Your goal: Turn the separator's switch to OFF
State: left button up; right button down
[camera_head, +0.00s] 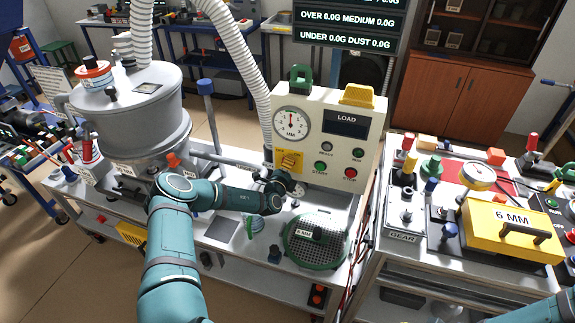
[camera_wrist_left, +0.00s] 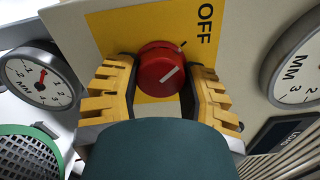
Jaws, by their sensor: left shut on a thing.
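The separator's control panel (camera_head: 335,108) is a cream box with a round gauge (camera_head: 291,122), a LOAD display (camera_head: 346,122) and several buttons. Its red rotary switch (camera_wrist_left: 160,65) sits on a yellow plate (camera_wrist_left: 112,30), with the word OFF (camera_wrist_left: 205,25) printed at upper right. The white line on the knob slants between lower left and upper right. My left gripper (camera_wrist_left: 155,88) has its yellow fingers closed around both sides of the switch. In the head view the left gripper (camera_head: 284,182) is at the panel's lower left and mostly hides the knob. My right gripper is not seen.
A green-rimmed mesh sieve (camera_head: 316,241) lies on the bench right of my left forearm. A grey metal drum (camera_head: 132,122) stands at the left. A second bench at right holds a yellow 6 MM case (camera_head: 510,229). A white hose (camera_head: 238,60) runs down behind the panel.

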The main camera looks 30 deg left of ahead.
pick_arm(q)
jog(key=shift+d, duration=0.1)
dwell(0.3)
jog(key=o, duration=1.2)
jog(key=v, duration=1.2)
